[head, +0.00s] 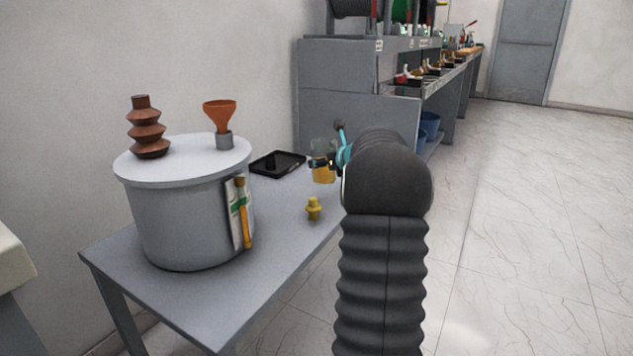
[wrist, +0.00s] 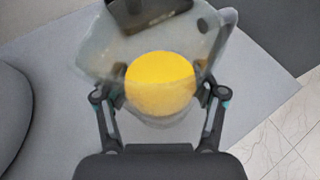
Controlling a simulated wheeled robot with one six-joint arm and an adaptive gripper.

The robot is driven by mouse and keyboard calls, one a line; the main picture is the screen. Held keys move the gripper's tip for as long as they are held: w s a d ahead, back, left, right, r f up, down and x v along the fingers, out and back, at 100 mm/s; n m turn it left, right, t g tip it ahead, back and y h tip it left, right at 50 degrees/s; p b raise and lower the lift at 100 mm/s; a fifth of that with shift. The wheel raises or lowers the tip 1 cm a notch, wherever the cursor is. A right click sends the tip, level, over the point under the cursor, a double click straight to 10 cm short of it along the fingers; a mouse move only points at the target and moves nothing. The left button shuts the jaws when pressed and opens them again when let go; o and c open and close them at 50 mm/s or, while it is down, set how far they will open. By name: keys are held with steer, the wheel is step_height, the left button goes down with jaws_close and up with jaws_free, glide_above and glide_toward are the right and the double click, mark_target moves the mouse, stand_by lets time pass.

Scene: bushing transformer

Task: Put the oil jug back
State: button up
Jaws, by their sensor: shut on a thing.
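The oil jug (head: 323,172) is a clear container with yellow oil in it, at the back right of the grey table. My gripper (head: 326,161) is shut on the jug; my dark arm hides part of the wrist. In the wrist view the jug (wrist: 160,60) fills the space between the fingers of my gripper (wrist: 160,95), with the round yellow oil surface showing inside. I cannot tell whether the jug's base touches the table. A black tray (head: 278,164) lies on the table to the left of the jug.
The table (head: 200,305) holds a grey tank (head: 185,225) with a brown bushing (head: 147,128) and an orange funnel (head: 219,118) on top. A small yellow fitting (head: 313,209) stands near the table's right edge. A grey workbench (head: 345,90) stands behind.

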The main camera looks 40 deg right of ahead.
mark_target(317, 176)
steer(key=shift+w+a+f, duration=0.7)
steer(key=shift+w+a, duration=0.05)
steer(key=shift+w, duration=0.2)
steer(key=shift+f+b, duration=0.95)
steer(key=shift+f, duration=1)
steer(key=shift+f, duration=0.15)
steer(key=o, duration=1.5)
steer(key=shift+s+r, duration=0.1)
steer(key=shift+r, duration=0.15)
steer(key=v, duration=1.1)
steer(key=shift+s+p, duration=0.3)
steer(key=shift+s, duration=0.1)
